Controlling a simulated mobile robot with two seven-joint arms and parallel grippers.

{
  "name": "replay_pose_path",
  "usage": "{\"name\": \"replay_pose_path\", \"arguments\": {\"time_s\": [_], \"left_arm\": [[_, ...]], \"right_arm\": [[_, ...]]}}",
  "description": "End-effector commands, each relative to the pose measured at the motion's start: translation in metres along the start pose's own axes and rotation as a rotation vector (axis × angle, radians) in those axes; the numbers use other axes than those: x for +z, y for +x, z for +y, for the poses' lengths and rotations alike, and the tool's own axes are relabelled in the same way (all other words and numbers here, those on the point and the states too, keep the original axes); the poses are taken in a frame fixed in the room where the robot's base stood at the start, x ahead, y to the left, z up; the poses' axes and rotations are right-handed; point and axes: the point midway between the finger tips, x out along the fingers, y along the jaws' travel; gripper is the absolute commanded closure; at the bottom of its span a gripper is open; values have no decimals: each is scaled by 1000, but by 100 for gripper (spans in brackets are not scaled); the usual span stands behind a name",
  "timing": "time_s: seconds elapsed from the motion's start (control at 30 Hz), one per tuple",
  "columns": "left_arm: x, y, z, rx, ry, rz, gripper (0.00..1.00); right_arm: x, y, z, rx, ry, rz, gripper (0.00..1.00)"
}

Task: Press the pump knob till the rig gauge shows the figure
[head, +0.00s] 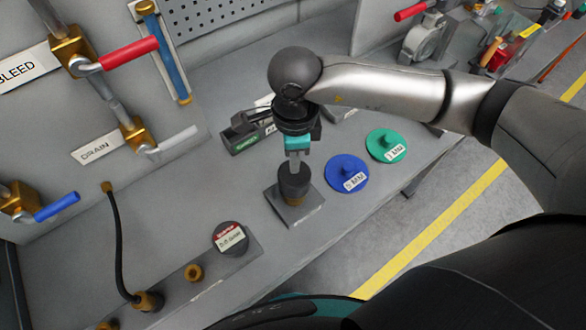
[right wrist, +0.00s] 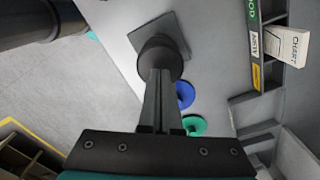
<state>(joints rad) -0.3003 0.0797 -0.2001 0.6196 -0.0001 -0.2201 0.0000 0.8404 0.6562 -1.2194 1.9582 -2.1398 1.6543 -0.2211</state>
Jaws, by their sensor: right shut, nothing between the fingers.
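The pump knob (head: 294,182) is a dark round cap on a brass stem, upright on a square grey plate (head: 312,208) on the bench. It also shows in the right wrist view (right wrist: 160,52). My right gripper (head: 294,164) points down, shut and empty, with its fingertips at the top of the knob. In the right wrist view the shut fingers (right wrist: 159,78) line up with the cap; I cannot tell whether they touch it. A round dark gauge (head: 230,238) with a red and white label sits left of the knob; its figure is too small to read. My left gripper is not in view.
A blue disc (head: 347,174) and a green disc (head: 387,146) with tags lie right of the knob. A dark box (head: 245,135) stands behind. Valves with red (head: 128,53), white and blue handles line the left panel. A black hose (head: 117,240) runs down to a brass fitting.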

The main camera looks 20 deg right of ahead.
Motion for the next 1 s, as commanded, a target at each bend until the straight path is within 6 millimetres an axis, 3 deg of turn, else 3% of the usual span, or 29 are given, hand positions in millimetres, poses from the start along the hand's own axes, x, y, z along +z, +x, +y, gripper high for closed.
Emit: {"name": "replay_pose_path", "arguments": {"time_s": [0.53, 1.0], "left_arm": [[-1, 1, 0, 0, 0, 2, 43], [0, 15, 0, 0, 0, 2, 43]], "right_arm": [[0, 1, 0, 0, 0, 0, 100], [0, 16, 0, 0, 0, 0, 100]]}}
